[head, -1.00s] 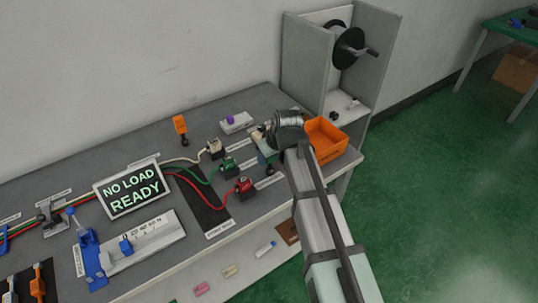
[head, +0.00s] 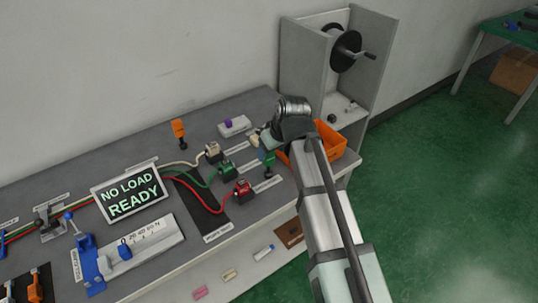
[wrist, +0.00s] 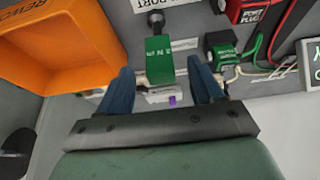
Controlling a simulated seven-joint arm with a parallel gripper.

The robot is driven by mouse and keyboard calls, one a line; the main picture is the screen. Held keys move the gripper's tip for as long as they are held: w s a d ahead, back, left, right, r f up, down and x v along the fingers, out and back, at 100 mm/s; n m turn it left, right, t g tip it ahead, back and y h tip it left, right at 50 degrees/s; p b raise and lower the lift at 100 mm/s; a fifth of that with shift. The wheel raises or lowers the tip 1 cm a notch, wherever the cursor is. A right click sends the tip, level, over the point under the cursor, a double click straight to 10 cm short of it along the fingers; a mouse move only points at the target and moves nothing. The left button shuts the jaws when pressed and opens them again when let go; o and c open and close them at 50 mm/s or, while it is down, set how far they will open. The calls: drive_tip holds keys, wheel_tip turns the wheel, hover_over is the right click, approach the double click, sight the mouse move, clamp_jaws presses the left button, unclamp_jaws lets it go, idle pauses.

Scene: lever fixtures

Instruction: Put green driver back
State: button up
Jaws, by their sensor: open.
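The green driver (wrist: 160,62) shows in the wrist view with its dark tip pointing away from my gripper. My gripper (wrist: 160,78) is open, with one blue finger on each side of the green handle. Gaps show between the handle and both fingers. In the head view the green driver (head: 267,158) is upright below my wrist, its dark end at or near the bench top; I cannot tell whether it touches. My arm hides part of the area there.
An orange bin (head: 331,143) is just right of my gripper. Green (head: 226,170), red (head: 243,190) and cream (head: 213,151) plugs with cables lie to the left. An orange driver (head: 180,133) stands at the back. A grey cabinet with a reel (head: 346,52) rises behind.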

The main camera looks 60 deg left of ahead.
drive_tip(key=shift+v, duration=2.75)
